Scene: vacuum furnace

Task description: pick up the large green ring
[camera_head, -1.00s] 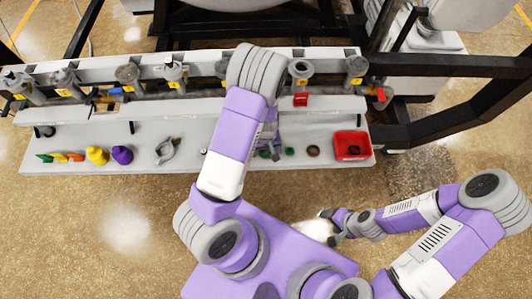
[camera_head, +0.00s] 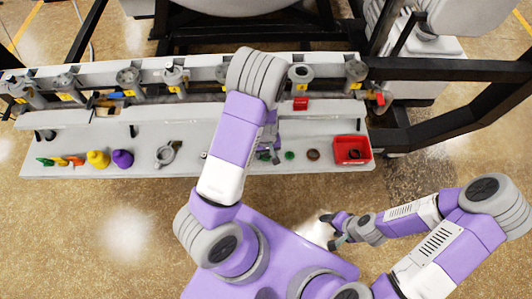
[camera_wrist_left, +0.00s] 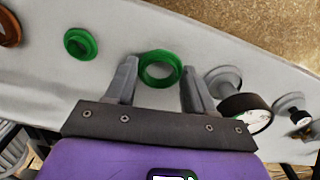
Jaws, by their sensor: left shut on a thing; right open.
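The large green ring (camera_wrist_left: 160,83) shows in the left wrist view, lying between the two fingers of my left gripper (camera_wrist_left: 159,70). The fingers are shut on it from both sides, at the level of the grey bench top. In the head view my left gripper (camera_head: 269,156) is over the bench's front part, partly behind my own arm, and the large ring is mostly hidden there. A smaller green ring (camera_wrist_left: 70,46) lies apart to the left in the wrist view; it also shows in the head view (camera_head: 290,155). My right gripper (camera_head: 335,229) is open and empty, off the bench.
A brown ring (camera_head: 312,155) lies right of the small green one. A red bin (camera_head: 366,158) with a dark ring inside stands at the bench's right end. A grey clamp (camera_head: 165,154) and purple (camera_head: 122,159) and yellow parts lie left. Grey fittings and a gauge (camera_wrist_left: 240,108) are close by.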

